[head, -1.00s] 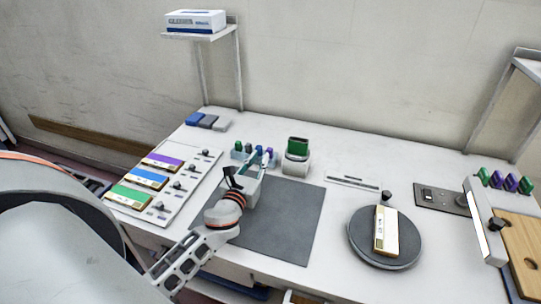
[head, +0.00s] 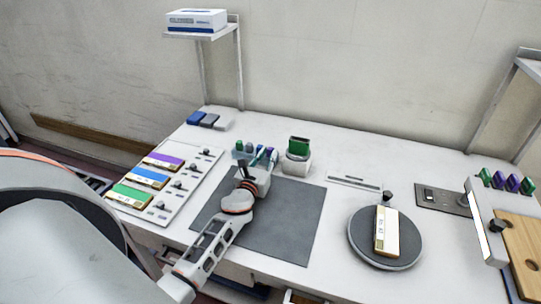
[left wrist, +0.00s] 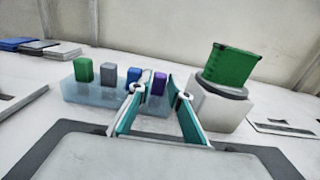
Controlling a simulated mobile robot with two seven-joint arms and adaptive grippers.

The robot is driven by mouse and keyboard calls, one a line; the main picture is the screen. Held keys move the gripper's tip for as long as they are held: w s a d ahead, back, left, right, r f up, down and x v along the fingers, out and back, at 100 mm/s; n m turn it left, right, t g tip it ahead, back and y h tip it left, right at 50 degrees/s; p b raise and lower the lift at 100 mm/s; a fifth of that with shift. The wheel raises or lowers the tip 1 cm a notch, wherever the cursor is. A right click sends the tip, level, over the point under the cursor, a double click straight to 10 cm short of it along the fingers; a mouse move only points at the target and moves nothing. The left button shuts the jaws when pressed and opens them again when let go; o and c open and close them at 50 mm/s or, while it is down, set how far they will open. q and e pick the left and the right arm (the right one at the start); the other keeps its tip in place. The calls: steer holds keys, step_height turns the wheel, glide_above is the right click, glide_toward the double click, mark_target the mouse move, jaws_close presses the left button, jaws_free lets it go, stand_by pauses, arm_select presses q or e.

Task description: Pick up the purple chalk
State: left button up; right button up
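The purple chalk (left wrist: 159,82) stands upright at the right end of a pale blue holder (left wrist: 88,92), in line with a green, a grey and a blue chalk (left wrist: 133,76). The holder also shows in the head view (head: 239,155), partly hidden by my left gripper. My left gripper (left wrist: 160,100) is open, its two teal-lined fingers spread. The purple chalk shows between the fingertips; I cannot tell whether it is within their reach. The lower part of the chalk is hidden in the holder. My right gripper is not in view.
A white block with a green-topped piece (left wrist: 232,65) stands close to the right of the holder. A dark grey mat (head: 282,220) lies in front. Left is a board with coloured cards (head: 193,190); right is a round turntable (head: 408,245).

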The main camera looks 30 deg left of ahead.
arm_select(q)
steer(key=shift+w, duration=0.1)
steer(key=c, duration=0.5)
steer(key=shift+r, duration=0.1)
